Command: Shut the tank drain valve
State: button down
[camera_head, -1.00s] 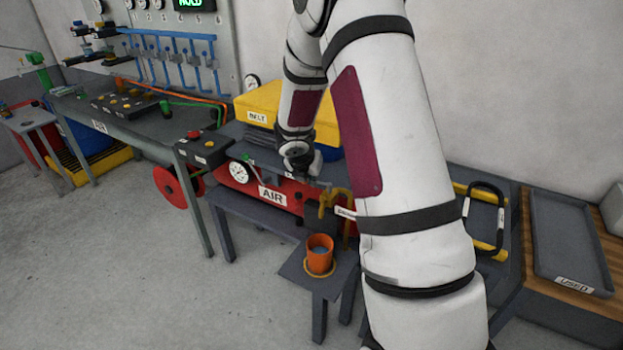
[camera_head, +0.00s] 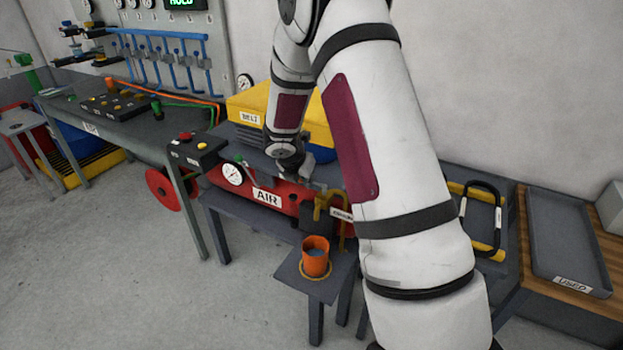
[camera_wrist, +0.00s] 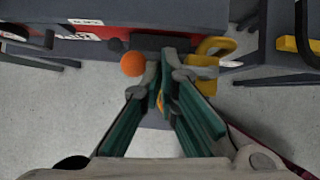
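The red air tank (camera_head: 238,190) lies on a dark bench, with an "AIR" label and a white gauge on its front. A yellow handle-like piece (camera_head: 320,206) and a partly hidden white tag (camera_head: 342,214) are at its right end. The yellow piece also shows in the wrist view (camera_wrist: 213,46), right of my fingertips. My gripper (camera_wrist: 168,75) is at the tank's right part, its two green-padded fingers apart. An orange round thing (camera_wrist: 132,63) shows just left of the fingertips. A bit of orange-yellow shows between the fingers; I cannot tell what it is.
An orange cup (camera_head: 315,257) stands on a low shelf (camera_head: 295,278) before the tank. A yellow case (camera_head: 250,105) is behind the tank. A control box (camera_head: 198,150) is at left. A grey "USED" tray (camera_head: 565,240) is at right. The front-left floor is clear.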

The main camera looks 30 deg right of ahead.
jog(key=shift+s+d+f, duration=0.1)
jog(key=shift+s+d, duration=0.1)
jog(key=shift+d, duration=0.05)
jog(key=p+v, duration=0.3)
jog(key=v, duration=1.1)
jog(key=shift+s+a, duration=0.2)
jog(key=shift+a, duration=0.05)
